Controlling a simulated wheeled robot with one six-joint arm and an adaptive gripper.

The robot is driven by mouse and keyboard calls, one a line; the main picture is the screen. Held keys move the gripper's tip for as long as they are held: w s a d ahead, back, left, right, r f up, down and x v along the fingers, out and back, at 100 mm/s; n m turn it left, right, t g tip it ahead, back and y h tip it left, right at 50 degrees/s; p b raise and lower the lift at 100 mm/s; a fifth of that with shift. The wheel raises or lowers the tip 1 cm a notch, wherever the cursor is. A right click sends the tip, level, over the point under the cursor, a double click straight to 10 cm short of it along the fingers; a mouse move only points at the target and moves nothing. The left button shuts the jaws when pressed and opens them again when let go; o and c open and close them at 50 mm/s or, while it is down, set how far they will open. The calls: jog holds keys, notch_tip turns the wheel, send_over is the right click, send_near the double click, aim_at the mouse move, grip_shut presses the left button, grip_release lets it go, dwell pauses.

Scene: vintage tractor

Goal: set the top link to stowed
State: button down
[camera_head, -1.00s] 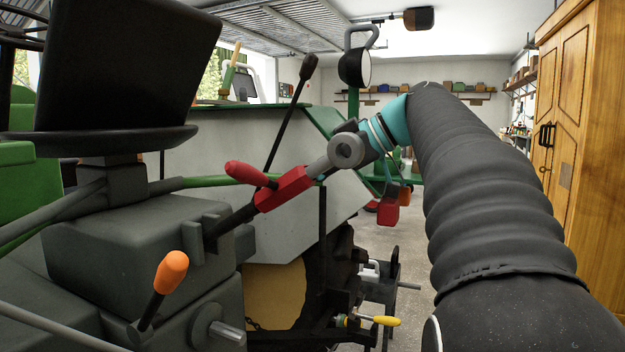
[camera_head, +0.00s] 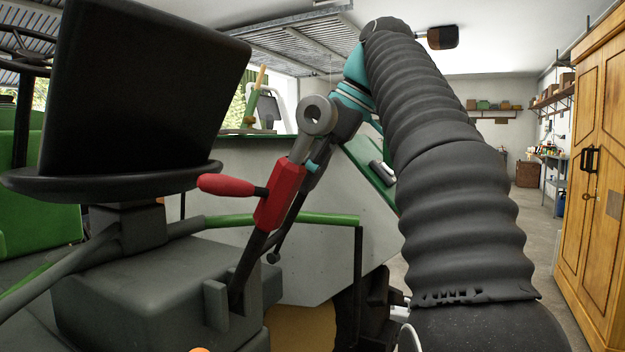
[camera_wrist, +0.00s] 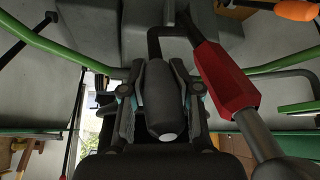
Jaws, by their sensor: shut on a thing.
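The top link has a red middle body (camera_head: 280,195), a red side handle (camera_head: 226,185) and a grey eye end (camera_head: 317,116). It stands steeply tilted, with its eye end up and its lower end at a bracket on the grey housing. In the wrist view its red body (camera_wrist: 225,80) is just right of my gripper. My gripper (camera_wrist: 160,95) is shut on a dark grip (camera_wrist: 160,105) with a pale tip, on a bent dark rod beside the link. In the head view my gripper (camera_head: 313,170) is mostly hidden behind the link.
A black seat-like part (camera_head: 150,90) stands close on the left. A green rail (camera_head: 285,218) passes behind the link. A wooden cabinet (camera_head: 592,170) stands at the right, with open floor (camera_head: 525,235) before it.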

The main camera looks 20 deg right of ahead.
jog(key=shift+a, duration=0.1)
dwell(0.3)
jog(key=c, duration=0.9)
grip_release()
jog(key=shift+o, duration=0.2)
